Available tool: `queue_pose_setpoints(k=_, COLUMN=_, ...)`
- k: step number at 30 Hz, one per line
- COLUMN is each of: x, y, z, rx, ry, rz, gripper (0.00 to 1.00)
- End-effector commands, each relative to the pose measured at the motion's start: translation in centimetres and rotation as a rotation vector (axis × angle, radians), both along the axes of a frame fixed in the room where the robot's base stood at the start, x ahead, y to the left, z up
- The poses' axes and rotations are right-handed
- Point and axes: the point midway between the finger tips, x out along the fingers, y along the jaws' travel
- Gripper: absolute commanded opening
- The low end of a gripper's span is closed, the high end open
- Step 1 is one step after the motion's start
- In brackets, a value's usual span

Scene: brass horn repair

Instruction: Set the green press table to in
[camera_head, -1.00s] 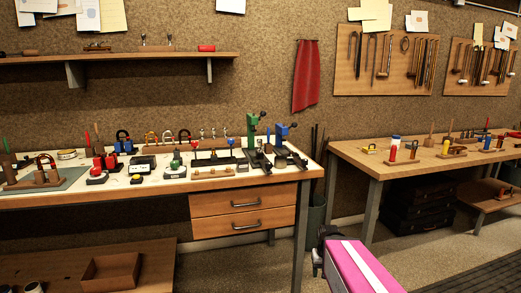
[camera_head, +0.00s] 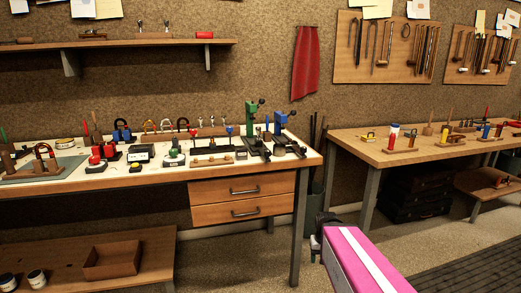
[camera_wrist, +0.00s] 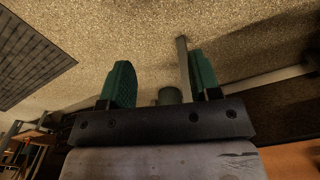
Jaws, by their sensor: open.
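The green press (camera_head: 252,119) stands upright near the right end of the left workbench, with a dark lever at its top right. Its low dark table (camera_head: 258,147) reaches toward the bench's front edge; how far in or out it is set is too small to tell. A similar blue press (camera_head: 280,122) stands just right of it. My gripper (camera_wrist: 160,80) is open and empty, its two green-padded fingers apart above the floor. In the head view it is a small dark shape low at the bench's right end, well away from the press.
The workbench (camera_head: 170,178) holds several padlock-like pieces, buttons and small devices left of the presses. Two drawers (camera_head: 243,199) hang below. A second bench (camera_head: 375,150) stands right. A dark bin (camera_head: 315,200) sits between the benches. Floor in front is open.

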Motion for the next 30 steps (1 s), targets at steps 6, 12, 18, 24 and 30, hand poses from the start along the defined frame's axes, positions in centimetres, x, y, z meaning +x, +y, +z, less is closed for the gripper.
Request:
queue_pose_setpoints(k=6, x=0.0, y=0.0, z=0.0, rx=0.0, ry=0.0, rz=0.0, gripper=0.57)
queue_pose_setpoints(k=12, x=0.6, y=0.7, z=0.6, rx=0.04, ry=-0.022, rz=0.028, gripper=0.55)
queue_pose_setpoints(k=18, x=3.5, y=4.5, z=4.1, rx=0.235, ry=-0.159, rz=0.182, gripper=0.55)
queue_pose_setpoints(k=24, x=7.5, y=9.4, z=11.0, rx=0.47, ry=-0.434, rz=0.395, gripper=0.55)
queue_pose_setpoints(k=30, x=11.1, y=13.2, z=20.4, rx=0.639, ry=-0.806, rz=0.579, gripper=0.55)
